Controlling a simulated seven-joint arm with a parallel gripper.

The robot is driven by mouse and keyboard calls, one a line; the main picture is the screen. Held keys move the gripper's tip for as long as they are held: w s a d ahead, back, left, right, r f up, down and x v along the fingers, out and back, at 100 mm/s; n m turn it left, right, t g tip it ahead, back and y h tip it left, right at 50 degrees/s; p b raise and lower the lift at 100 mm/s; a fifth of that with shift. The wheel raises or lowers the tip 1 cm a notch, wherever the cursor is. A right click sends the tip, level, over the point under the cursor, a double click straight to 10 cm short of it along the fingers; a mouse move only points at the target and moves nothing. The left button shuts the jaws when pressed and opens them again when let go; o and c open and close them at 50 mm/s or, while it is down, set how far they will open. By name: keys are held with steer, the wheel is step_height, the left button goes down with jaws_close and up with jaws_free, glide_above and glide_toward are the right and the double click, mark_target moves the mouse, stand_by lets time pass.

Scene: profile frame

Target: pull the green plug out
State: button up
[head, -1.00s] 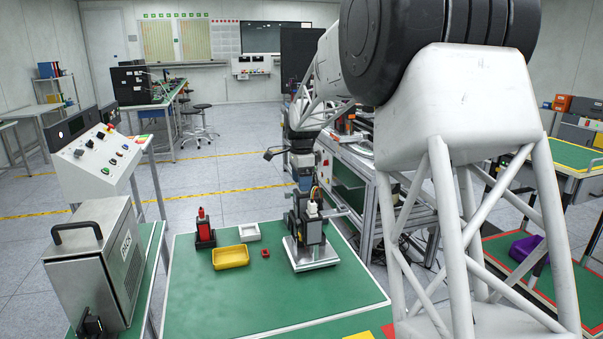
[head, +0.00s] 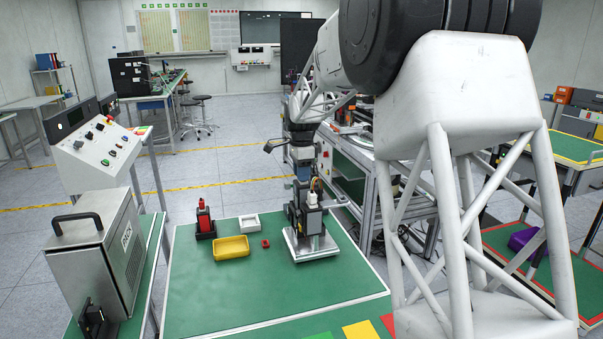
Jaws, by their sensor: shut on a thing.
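My gripper (head: 304,207) points down at the dark upright fixture (head: 313,219) on a pale square base plate (head: 312,248), at the back right of the green table. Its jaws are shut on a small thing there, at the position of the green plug. The plug itself cannot be made out; the gripper and fixture hide it. Whether it is seated or free cannot be told from this distance.
On the green table (head: 260,300) stand a yellow bin (head: 231,248), a white tray (head: 248,225), a small red part (head: 265,244) and a red piece in a black holder (head: 204,222). The table's front half is mostly clear. A metal cabinet (head: 95,260) stands at left.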

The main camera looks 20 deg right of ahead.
steer(key=shift+r, duration=1.05)
stand_by(0.4)
steer(key=shift+r, duration=1.45)
steer(key=shift+w+a+f, duration=0.1)
